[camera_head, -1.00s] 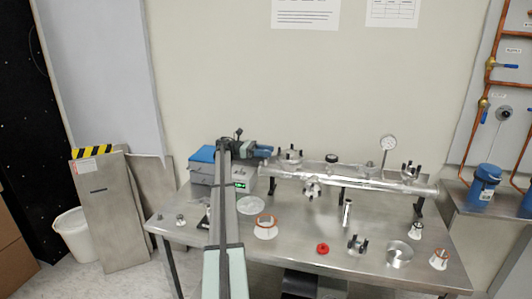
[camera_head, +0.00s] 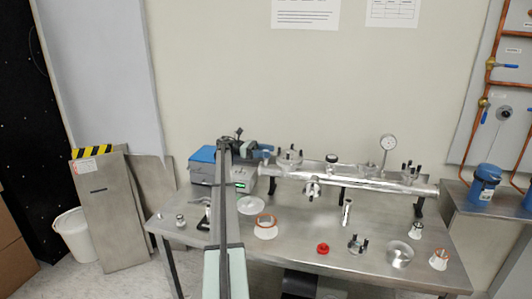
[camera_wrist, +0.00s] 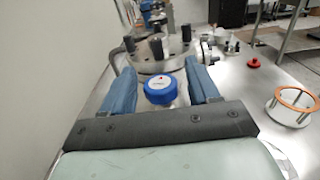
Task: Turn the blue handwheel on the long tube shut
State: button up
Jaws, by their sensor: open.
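The blue handwheel (camera_wrist: 160,90) has a white cap with a small red mark. In the wrist view it lies between the two blue fingers of my gripper (camera_wrist: 162,82), with a visible gap on each side. My gripper is open and holds nothing. In the head view my gripper (camera_head: 266,153) is at the left end of the long tube (camera_head: 345,184), and the handwheel cannot be made out there. The long tube is shiny metal and lies across the back of the table. Its bolted flange (camera_wrist: 160,52) is just beyond the handwheel in the wrist view.
A pressure gauge (camera_head: 388,143) stands on the tube's right part. A red knob (camera_head: 322,249) and several metal fittings lie on the metal table (camera_head: 290,230). A wall is close behind.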

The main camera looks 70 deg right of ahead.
jog(key=shift+r, duration=0.15)
notch_tip(320, 180, up, 10)
jog(key=shift+f, duration=0.1)
dwell(0.4)
